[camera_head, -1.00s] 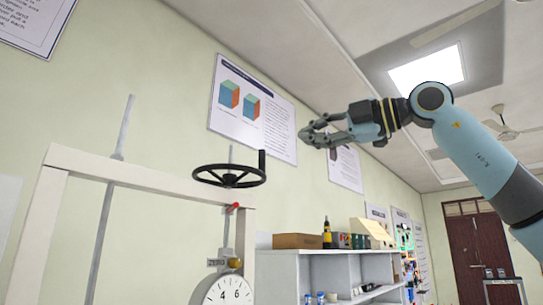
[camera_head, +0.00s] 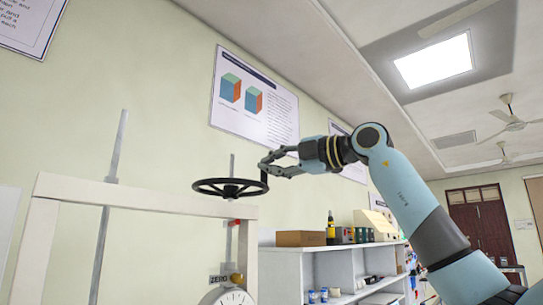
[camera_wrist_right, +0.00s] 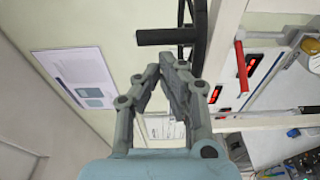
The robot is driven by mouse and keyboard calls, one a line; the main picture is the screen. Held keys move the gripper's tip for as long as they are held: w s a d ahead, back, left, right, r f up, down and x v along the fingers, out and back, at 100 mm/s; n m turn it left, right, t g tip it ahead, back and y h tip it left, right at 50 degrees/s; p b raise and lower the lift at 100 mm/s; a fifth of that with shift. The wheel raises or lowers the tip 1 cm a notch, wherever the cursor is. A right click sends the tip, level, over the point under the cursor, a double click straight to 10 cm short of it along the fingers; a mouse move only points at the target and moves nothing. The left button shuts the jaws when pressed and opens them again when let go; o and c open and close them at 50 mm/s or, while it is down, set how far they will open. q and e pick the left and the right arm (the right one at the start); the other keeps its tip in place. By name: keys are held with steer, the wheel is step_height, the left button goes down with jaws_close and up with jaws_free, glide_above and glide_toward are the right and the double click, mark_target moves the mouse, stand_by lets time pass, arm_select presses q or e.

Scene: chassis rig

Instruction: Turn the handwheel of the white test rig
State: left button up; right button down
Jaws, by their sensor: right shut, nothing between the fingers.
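The white test rig (camera_head: 140,193) stands at the left in the head view, with a black handwheel (camera_head: 228,193) on its top. The wheel has an upright black handle (camera_head: 264,176) at its right rim. In the right wrist view the handle (camera_wrist_right: 158,37) and part of the wheel rim (camera_wrist_right: 199,45) show just past the fingertips. My right gripper (camera_head: 267,165) is shut and empty, right at the handle. Its fingertips (camera_wrist_right: 167,62) overlap the handle in the head view; I cannot tell whether they touch it. My left gripper is not in view.
A grey shelf (camera_head: 290,270) with boxes and bottles stands to the right. Posters hang on the wall behind.

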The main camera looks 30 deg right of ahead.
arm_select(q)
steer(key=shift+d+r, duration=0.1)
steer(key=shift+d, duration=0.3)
arm_select(e)
steer(key=shift+w, duration=0.3)
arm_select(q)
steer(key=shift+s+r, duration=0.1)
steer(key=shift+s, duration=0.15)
arm_select(e)
steer(key=shift+w+d, duration=0.4)
steer(key=shift+w, duration=0.1)
